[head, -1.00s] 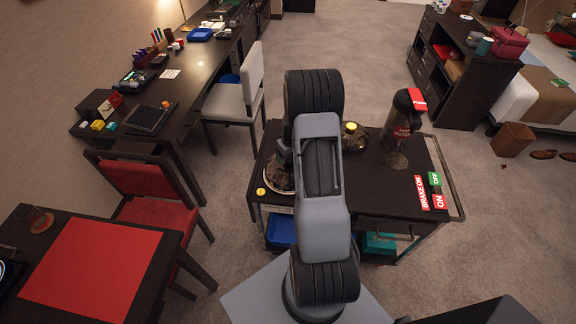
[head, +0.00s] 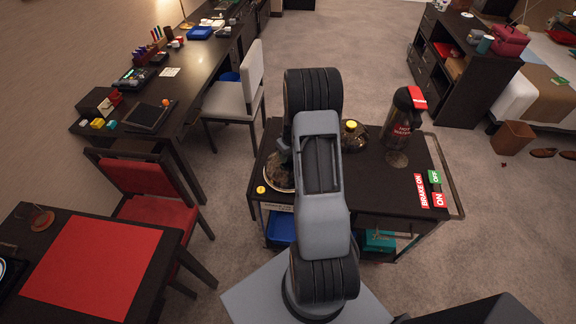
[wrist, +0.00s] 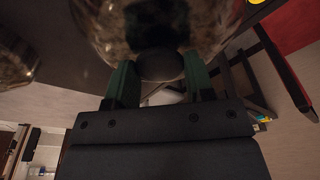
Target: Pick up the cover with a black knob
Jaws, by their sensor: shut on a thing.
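In the head view, a round plate or cover edge (head: 275,184) shows at the left end of the dark cart, partly behind my arm. My gripper is mostly hidden there. I cannot tell whether the cover touches what is below it.
The dark cart (head: 370,190) also carries a flask with a red top (head: 402,115) and a yellow-capped glass jar (head: 351,135). A white chair (head: 235,100) and a red chair (head: 150,190) stand to the left.

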